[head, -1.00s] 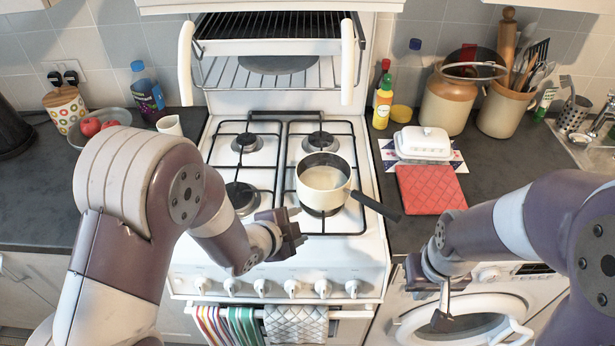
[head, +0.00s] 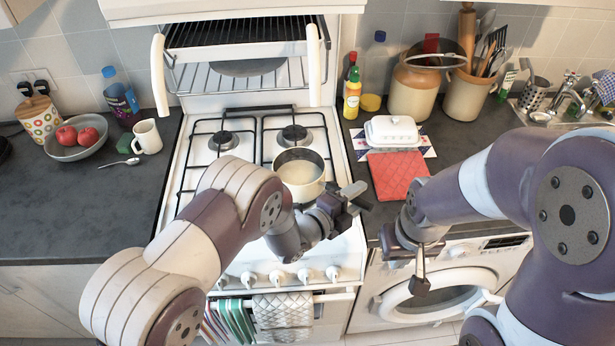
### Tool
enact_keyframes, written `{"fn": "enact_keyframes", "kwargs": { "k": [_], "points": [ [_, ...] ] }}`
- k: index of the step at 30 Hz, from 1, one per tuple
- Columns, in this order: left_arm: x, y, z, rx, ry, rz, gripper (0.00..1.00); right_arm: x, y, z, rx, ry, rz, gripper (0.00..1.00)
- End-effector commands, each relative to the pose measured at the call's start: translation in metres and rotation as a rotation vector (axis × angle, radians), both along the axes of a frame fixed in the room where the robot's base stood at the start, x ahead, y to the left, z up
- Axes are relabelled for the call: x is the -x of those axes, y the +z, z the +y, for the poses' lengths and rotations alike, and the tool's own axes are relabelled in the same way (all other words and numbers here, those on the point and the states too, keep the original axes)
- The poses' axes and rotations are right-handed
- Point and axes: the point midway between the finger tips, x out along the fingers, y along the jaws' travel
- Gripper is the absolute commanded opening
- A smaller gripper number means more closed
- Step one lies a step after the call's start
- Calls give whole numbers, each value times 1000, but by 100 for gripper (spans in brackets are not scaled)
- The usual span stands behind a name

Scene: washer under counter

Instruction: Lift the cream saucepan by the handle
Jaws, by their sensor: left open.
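The cream saucepan (head: 302,186) stands upright on the front right burner of the white stove. Its dark handle points right and toward me, and is mostly hidden behind my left gripper. My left gripper (head: 352,194) is open, just right of the pan at the handle. I cannot tell whether the handle lies between its fingers. My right gripper (head: 420,280) hangs low in front of the washing machine, away from the pan. Its fingers are seen too edge-on to tell their opening.
The white stove (head: 205,157) has raised black grates and front knobs. To its right, a red quilted pad (head: 398,177) and a white butter dish (head: 391,130) lie on the counter. A fruit bowl (head: 76,150) and mug (head: 146,136) stand left. The washing machine (head: 470,270) is below right.

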Motion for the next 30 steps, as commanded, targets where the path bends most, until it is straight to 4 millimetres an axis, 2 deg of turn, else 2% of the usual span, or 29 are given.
{"fn": "enact_keyframes", "kwargs": {
  "k": [5, 6, 8, 9, 11, 30],
  "points": [
    [-1, -1, -1, 0, 1, 0, 52, 0, -1, 0, 0, 0, 1, 0],
    [-1, -1, -1, 0, 1, 1, 49, 0, -1, 0, 0, 0, 0, 0],
    [-1, -1, -1, 0, 1, 1, 30, 0, -1, 0, 0, 0, 0, 0],
    [-1, -1, 0, 0, 1, 1, 17, 0, -1, 0, 0, 0, 0, 0],
    [-1, -1, 0, 0, 1, 1, 0, 0, -1, 0, 0, 0, 0, 0],
    [-1, -1, 0, 1, 0, 1, 0, 0, -1, 0, 0, 0, 0, 0]
  ]
}}
